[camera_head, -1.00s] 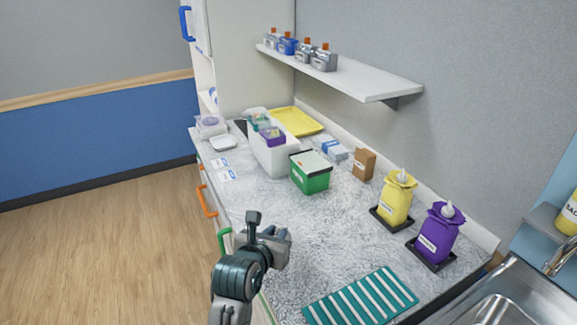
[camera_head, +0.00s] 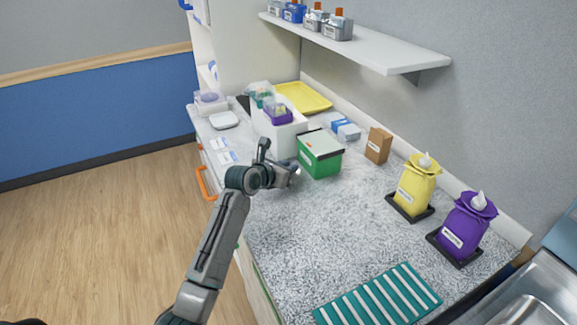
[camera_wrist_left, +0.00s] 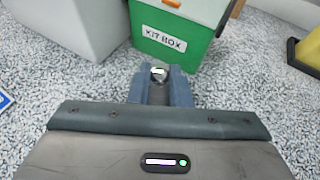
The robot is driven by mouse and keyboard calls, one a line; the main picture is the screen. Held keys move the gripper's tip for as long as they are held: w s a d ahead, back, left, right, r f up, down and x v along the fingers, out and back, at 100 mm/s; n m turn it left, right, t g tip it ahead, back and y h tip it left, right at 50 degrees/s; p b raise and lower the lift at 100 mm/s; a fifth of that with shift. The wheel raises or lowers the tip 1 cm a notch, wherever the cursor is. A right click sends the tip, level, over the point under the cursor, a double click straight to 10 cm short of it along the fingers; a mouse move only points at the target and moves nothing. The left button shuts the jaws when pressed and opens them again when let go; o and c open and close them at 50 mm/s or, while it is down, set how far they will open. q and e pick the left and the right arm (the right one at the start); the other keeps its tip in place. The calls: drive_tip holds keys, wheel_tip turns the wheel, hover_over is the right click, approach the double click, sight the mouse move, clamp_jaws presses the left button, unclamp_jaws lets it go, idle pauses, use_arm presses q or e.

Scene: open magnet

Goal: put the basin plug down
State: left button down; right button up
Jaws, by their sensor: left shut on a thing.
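My left gripper (camera_head: 291,169) reaches over the speckled counter, just in front of the green kit box (camera_head: 320,160). In the left wrist view my left gripper (camera_wrist_left: 160,82) is shut on a small shiny, pale metal piece, the basin plug (camera_wrist_left: 158,72). Most of the plug is hidden between the fingers. The kit box with its label (camera_wrist_left: 170,45) stands right beyond the fingertips. I cannot tell whether the plug touches the counter. My right gripper is not in view.
A white bin (camera_head: 262,128) with items in it stands left of the kit box. A brown carton (camera_head: 378,146), a yellow bag (camera_head: 417,185) and a purple bag (camera_head: 467,228) line the wall side. A green striped mat (camera_head: 385,300) lies near the sink (camera_head: 535,300). The middle counter is clear.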

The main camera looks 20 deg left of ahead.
use_arm(q)
drive_tip(key=w, duration=0.2)
drive_tip(key=w+a, duration=0.1)
drive_tip(key=shift+w+a, duration=0.15)
drive_tip(key=shift+w, duration=0.2)
drive_tip(key=shift+w+f+p, duration=0.1)
drive_tip(key=shift+f+p, duration=0.45)
drive_tip(key=shift+f, duration=1.35)
drive_tip(key=shift+f, duration=0.15)
drive_tip(key=c, duration=1.3)
unclamp_jaws()
drive_tip(key=shift+c, duration=0.2)
